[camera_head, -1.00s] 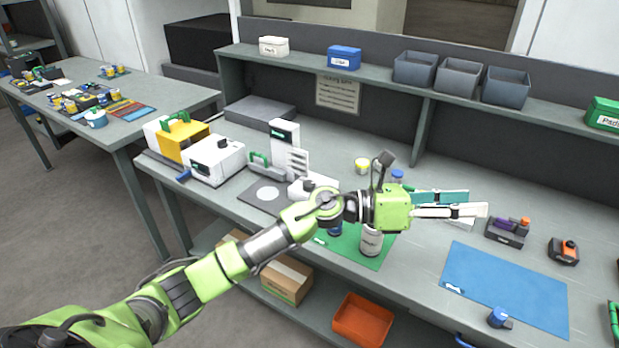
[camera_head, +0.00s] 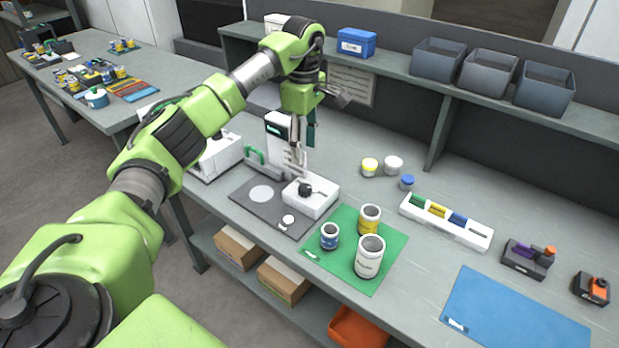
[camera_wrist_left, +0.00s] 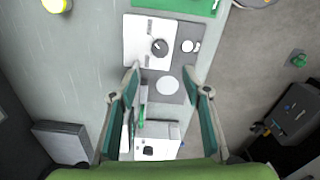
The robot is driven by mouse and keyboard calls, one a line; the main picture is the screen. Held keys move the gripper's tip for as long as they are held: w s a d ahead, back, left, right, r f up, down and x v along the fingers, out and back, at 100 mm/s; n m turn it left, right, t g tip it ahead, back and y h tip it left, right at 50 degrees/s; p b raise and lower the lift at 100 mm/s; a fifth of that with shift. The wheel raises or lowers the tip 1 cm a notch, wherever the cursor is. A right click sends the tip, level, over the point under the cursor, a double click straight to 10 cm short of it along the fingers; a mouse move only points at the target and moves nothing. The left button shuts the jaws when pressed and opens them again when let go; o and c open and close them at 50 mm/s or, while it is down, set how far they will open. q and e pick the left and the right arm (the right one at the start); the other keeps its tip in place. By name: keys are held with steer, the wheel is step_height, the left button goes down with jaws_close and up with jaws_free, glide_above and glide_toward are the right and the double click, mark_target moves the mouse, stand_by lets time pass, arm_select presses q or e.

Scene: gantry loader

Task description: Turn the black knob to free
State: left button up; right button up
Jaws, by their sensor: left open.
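The black knob (camera_head: 306,188) sits on the top of a small white box (camera_head: 322,203), which stands at the edge of a dark grey plate. The knob also shows in the left wrist view (camera_wrist_left: 159,46), beyond the fingertips, with small unreadable marks beside it. My left gripper (camera_head: 303,146) points down above and behind the knob, clear of it. In the left wrist view my left gripper (camera_wrist_left: 168,84) has its fingers spread wide with nothing between the tips. My right gripper is in no view.
A white upright unit (camera_head: 279,132) stands close by the left gripper, with a green handle (camera_head: 254,155) beside it. A green mat (camera_head: 338,274) with several cans lies to the right of the knob's box. A shelf (camera_head: 400,84) runs behind.

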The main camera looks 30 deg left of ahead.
mark_target(305, 188)
arm_select(q)
step_height(305, 188, down, 12)
steer(key=p, duration=0.3)
steer(key=shift+s+r, duration=0.15)
steer(key=shift+f, duration=0.4)
steer(key=c, duration=1.1)
